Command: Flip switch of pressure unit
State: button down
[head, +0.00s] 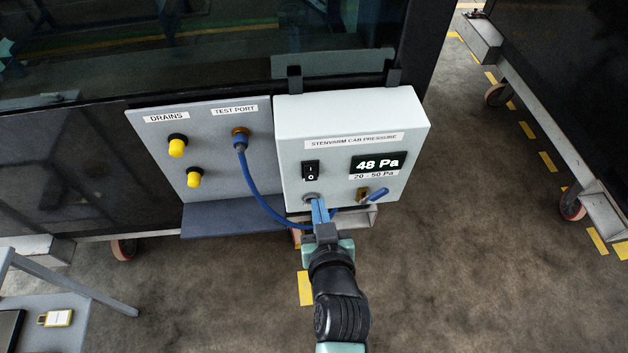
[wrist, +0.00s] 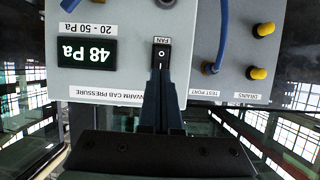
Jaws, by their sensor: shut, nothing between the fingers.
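The pressure unit (head: 290,140) is a pale grey box hung on the cab, labelled "STENVARM CAB PRESSURE". Its display (head: 378,163) reads 48 Pa above a "20 - 50 Pa" label. A black rocker switch (head: 311,170) with I and O marks is on its front, left of the display. In the upside-down wrist view, the switch (wrist: 161,54) has a FAN label. My gripper (head: 318,203) is shut and empty in front of the unit. In the wrist view, its fingertips (wrist: 161,75) line up with the switch's I end; I cannot tell whether they touch.
A blue-handled valve (head: 376,195) sits at the unit's lower right. Yellow-capped drains (head: 177,147) are on the left panel. A small table (head: 50,325) stands lower left.

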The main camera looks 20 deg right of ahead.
aim_at(312, 176)
jog(key=p+x, duration=0.1)
jog(key=x, duration=0.7)
jog(key=shift+w+d+f, duration=0.1)
jog(key=shift+w, duration=0.15)
jog(key=shift+w+f+b, duration=0.15)
jog(key=shift+f+b, duration=0.3)
jog(key=shift+b, duration=0.45)
jog(key=shift+r+t, duration=0.3)
jog(key=shift+r, duration=0.05)
jog(key=shift+r+p, duration=0.85)
jog(key=shift+r, duration=0.1)
